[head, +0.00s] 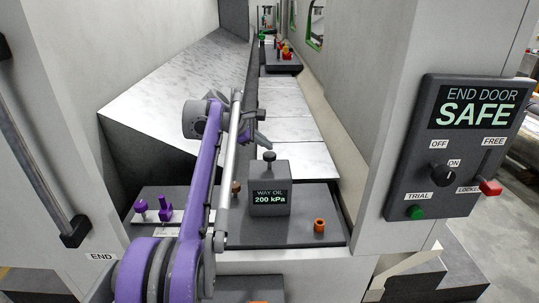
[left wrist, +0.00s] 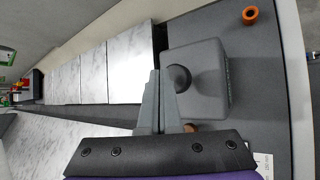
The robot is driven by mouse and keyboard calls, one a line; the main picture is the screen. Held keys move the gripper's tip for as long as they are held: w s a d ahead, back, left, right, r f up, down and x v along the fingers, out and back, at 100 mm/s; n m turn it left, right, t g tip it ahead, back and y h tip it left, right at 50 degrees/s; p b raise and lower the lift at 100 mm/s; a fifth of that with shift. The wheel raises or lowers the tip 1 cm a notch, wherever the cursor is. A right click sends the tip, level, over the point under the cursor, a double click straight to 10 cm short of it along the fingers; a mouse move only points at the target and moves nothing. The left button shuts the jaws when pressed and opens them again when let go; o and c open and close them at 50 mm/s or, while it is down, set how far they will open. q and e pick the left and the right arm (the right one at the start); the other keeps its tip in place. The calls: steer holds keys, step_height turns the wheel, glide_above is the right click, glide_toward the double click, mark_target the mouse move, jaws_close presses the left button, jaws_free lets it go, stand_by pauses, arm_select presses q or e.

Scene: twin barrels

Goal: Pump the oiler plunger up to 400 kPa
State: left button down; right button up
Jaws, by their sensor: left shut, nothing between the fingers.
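The grey oiler box (head: 270,200) stands on a dark plate, and its display reads WAY OIL 200 kPa. A dark plunger knob (head: 269,156) on a short stem stands up from its top. My left gripper (head: 262,139) is shut and empty, just above and behind the knob. In the left wrist view the shut fingers (left wrist: 158,78) are beside the round knob (left wrist: 179,78), over the edge of the oiler top (left wrist: 205,75). I cannot tell whether they touch it. My right gripper is not in view.
An orange ring (head: 319,225) lies right of the oiler. Purple parts (head: 165,210) stand on a white strip at left. A control panel (head: 455,150) reading END DOOR SAFE is on the right wall. Bare pale plates (head: 285,125) run back behind the oiler.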

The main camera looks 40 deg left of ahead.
mark_target(268, 154)
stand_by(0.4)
arm_select(q)
steer(key=shift+f, duration=0.4)
steer(key=shift+f+b, duration=0.55)
steer(key=shift+f, duration=0.65)
stand_by(0.9)
steer(key=shift+r, duration=0.15)
steer(key=shift+r+p, duration=1.15)
steer(key=shift+r, duration=0.3)
